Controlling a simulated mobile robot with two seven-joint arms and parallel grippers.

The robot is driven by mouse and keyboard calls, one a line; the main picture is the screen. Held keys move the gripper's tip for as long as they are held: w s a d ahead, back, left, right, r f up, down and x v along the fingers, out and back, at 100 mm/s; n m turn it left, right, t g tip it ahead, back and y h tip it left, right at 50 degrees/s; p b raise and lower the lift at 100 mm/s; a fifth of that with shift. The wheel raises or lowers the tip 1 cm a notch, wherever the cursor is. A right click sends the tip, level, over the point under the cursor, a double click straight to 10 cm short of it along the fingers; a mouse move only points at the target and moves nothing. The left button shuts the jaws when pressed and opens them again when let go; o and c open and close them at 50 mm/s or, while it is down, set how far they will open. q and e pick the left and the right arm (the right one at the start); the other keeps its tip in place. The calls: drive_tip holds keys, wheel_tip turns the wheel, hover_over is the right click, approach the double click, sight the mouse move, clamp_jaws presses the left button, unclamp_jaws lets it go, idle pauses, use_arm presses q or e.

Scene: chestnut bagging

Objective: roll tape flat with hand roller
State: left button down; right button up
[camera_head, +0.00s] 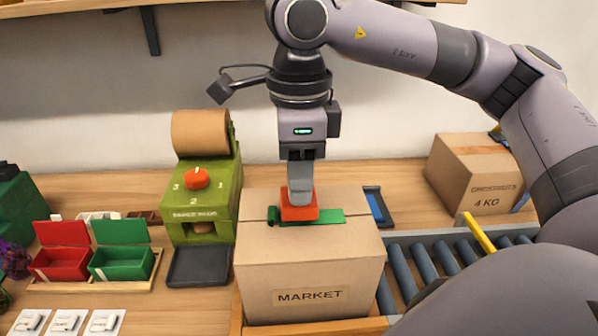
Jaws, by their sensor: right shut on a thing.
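The green tape (326,217) lies across the top of a cardboard box labelled MARKET (308,275). My right gripper (300,186) points straight down over the box top and is shut on the red-orange body of the hand roller (299,208). The roller sits at the tape, toward its left part, and hides some of it. Its rolling face is hidden, so I cannot tell whether it presses on the tape. My left gripper is not in view.
A roller conveyor (420,262) with a yellow bar (479,233) runs right of the box. A second box marked 4 KG (474,172) stands behind it. A green dispenser (205,200), dark tray (199,267), red bin (62,262) and green bin (122,262) stand left.

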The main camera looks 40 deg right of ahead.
drive_tip(key=shift+f+b, duration=0.4)
drive_tip(key=shift+f, duration=0.05)
idle(0.3)
